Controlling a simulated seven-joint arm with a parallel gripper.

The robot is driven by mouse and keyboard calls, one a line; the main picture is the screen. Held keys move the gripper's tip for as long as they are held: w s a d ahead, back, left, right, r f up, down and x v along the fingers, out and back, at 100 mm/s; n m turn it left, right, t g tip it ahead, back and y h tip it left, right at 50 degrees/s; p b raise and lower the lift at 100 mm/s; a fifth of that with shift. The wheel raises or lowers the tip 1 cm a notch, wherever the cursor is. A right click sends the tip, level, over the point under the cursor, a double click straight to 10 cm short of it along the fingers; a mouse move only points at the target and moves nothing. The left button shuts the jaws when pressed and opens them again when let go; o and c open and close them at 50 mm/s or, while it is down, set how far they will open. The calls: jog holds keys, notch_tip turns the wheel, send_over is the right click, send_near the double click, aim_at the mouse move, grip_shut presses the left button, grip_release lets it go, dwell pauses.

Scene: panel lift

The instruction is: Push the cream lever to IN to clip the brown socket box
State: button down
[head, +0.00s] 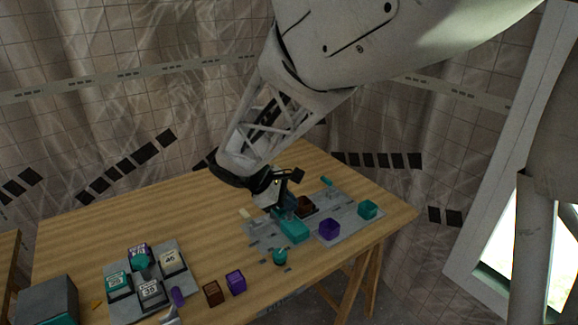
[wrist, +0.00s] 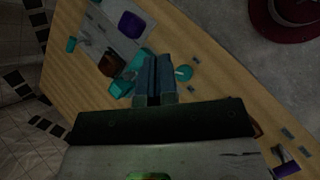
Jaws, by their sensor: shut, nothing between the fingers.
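The brown socket box (head: 305,204) sits on the grey panel (head: 347,226), just right of my gripper (head: 284,207) in the head view. It also shows in the wrist view (wrist: 110,65), left of the fingers. A small cream piece (head: 244,213), perhaps the cream lever, shows at the panel's left edge; its position and any IN mark are too small to read. In the wrist view I cannot make out the lever. My gripper (wrist: 155,80) is shut and empty, low over the panel beside a teal block (head: 293,230). Whether it touches anything, I cannot tell.
A purple box (head: 329,229) and a teal box (head: 367,209) stand on the panel's right part. A teal knob (head: 280,256) is in front. At the left, a grey tray (head: 178,281) holds several numbered blocks. The table (head: 90,228) is bare at its back left.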

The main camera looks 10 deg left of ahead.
jog(key=a+f+n+t, duration=0.3)
jog(key=a+f, duration=0.3)
jog(key=a, duration=0.7)
jog(key=s+a+f+n+t+h, duration=0.1)
jog(key=a+f+n, duration=0.5)
jog(key=a, duration=0.8)
jog(key=shift+s+a+f+t, duration=0.15)
jog(key=shift+f+t, duration=0.15)
jog(key=shift+t, duration=0.6)
jog(key=shift+f, duration=0.1)
jog(key=x, duration=0.9)
jog(key=shift+d, duration=0.25)
jog(key=shift+w+d, duration=1.05)
jog(key=shift+w, duration=0.1)
jog(key=shift+w+d+r, duration=0.45)
